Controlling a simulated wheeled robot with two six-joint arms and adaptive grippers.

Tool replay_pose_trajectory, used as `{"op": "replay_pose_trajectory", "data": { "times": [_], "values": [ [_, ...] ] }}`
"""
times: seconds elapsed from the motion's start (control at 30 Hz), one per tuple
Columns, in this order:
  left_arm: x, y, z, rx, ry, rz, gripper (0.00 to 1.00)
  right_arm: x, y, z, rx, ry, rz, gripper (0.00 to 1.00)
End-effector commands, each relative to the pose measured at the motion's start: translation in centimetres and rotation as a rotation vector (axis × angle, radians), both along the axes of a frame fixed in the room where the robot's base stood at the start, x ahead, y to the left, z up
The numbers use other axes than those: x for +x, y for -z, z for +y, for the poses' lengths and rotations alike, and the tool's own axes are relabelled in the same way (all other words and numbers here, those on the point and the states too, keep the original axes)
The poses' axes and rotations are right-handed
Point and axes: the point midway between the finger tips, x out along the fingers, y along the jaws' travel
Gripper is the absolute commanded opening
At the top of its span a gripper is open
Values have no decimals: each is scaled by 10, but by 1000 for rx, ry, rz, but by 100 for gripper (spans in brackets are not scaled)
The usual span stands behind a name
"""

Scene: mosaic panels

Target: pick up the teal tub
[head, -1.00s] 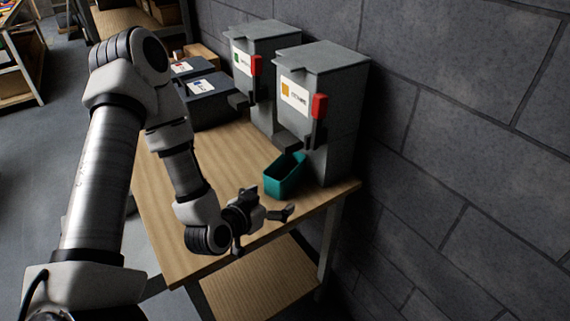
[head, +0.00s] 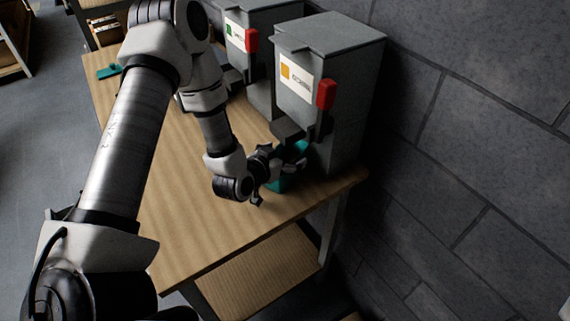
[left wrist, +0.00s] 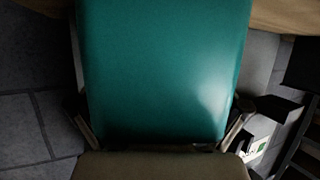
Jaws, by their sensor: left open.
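The teal tub (head: 281,183) stands on the wooden table, just in front of the nearer grey dispenser. My left gripper (head: 283,165) is at the tub and hides much of its near side in the head view. In the left wrist view the tub (left wrist: 163,65) fills the middle, with a finger along each side. The jaws are open around it. I cannot tell whether either finger touches it. My right gripper is not in view.
The nearer grey dispenser (head: 335,75), with a red handle (head: 326,94), stands right behind the tub. A second dispenser (head: 240,30) is farther back. A small teal piece (head: 109,72) lies at the table's far left. The table (head: 180,215) is clear at the near left.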

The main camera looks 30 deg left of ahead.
Motion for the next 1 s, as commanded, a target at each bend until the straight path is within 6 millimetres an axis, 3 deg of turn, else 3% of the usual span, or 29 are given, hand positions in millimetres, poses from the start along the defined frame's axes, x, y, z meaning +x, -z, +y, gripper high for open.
{"op": "replay_pose_trajectory", "data": {
  "times": [0.13,0.37,0.73,1.0],
  "values": [
    [0,0,0,-1,0,0,96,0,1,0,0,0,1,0],
    [-1,0,0,-1,0,0,15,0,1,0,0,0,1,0],
    [0,-3,0,-1,-1,-1,15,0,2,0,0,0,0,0],
    [1,-30,1,-1,-3,-6,15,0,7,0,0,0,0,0]
  ]
}}
